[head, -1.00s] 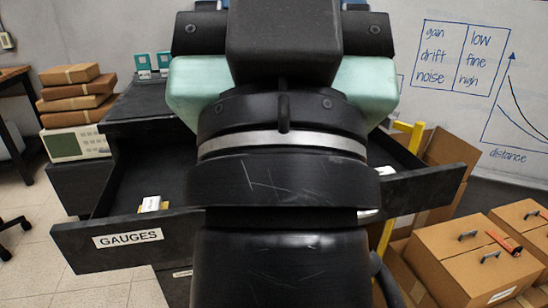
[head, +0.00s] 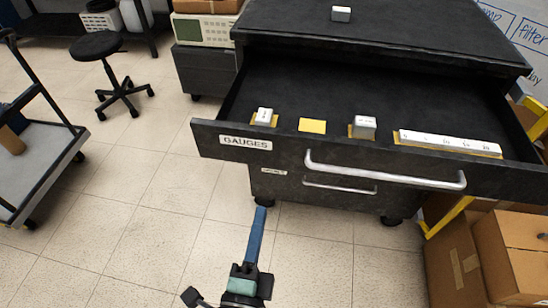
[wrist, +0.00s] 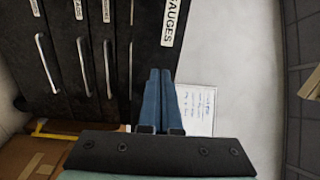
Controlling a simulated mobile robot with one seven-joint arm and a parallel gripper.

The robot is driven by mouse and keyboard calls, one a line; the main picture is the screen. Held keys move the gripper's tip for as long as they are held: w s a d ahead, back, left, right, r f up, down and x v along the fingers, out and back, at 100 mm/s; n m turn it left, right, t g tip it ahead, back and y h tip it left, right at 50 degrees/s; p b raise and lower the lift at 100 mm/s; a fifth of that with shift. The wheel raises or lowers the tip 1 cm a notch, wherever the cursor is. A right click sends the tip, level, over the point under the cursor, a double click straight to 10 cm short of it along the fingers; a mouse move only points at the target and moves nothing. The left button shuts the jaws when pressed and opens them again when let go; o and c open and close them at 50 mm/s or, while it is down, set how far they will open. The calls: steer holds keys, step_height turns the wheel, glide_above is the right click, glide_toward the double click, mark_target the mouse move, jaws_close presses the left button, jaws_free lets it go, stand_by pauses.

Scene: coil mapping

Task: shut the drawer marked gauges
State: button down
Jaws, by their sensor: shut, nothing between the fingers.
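The drawer marked gauges (head: 215,143) is the top drawer of a black cabinet in the head view, and it stands pulled out. Its label (head: 246,143) is at the left of its front, and a silver bar handle (head: 385,176) is to the right. White blocks (head: 364,127) on yellow pads lie inside. My gripper (head: 261,209) is shut and empty, in front of and below the drawer front, apart from it in the head view. In the wrist view the blue fingers (wrist: 160,72) appear over the dark drawer fronts, near the gauges label (wrist: 172,22).
A lower drawer with its own handle (head: 340,187) is shut beneath. Cardboard boxes (head: 510,255) stand at the right of the cabinet. A stool (head: 97,45) and a cart (head: 40,170) are at the left. The tile floor between is clear.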

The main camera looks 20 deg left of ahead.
steer(key=f, duration=0.1)
steer(key=p, duration=0.3)
glide_toward(276, 158)
steer(key=shift+m, duration=0.3)
steer(key=x, duration=0.7)
steer(key=shift+r, duration=0.1)
